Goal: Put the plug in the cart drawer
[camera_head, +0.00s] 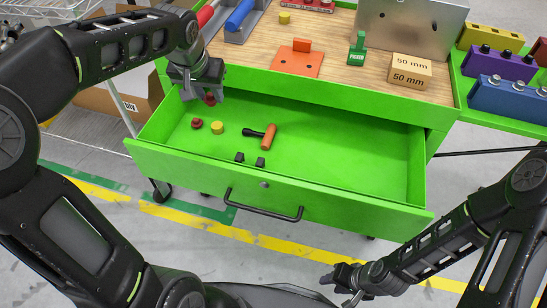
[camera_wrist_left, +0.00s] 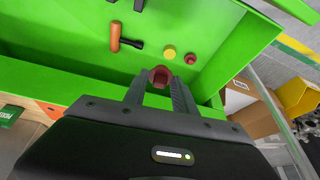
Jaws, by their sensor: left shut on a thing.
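The green cart drawer (camera_head: 335,165) is pulled open, with its handle toward me. My left gripper (camera_head: 207,97) is over its back left corner. It is shut on a dark red plug (camera_head: 210,100), which shows between the fingertips in the left wrist view (camera_wrist_left: 160,76). From these views I cannot tell how high the plug is above the drawer floor. Another red plug (camera_head: 196,123) and a yellow plug (camera_head: 217,127) lie in the drawer. My right gripper (camera_head: 343,280) is in front of the drawer, low at the right; its finger opening is unclear.
An orange-handled tool (camera_head: 268,136) and two small black pieces (camera_head: 250,160) lie in the drawer; its right half is clear. The wooden cart top (camera_head: 340,62) behind holds an orange fixture (camera_head: 295,60), a green block (camera_head: 357,50) and a 50 mm block (camera_head: 408,72).

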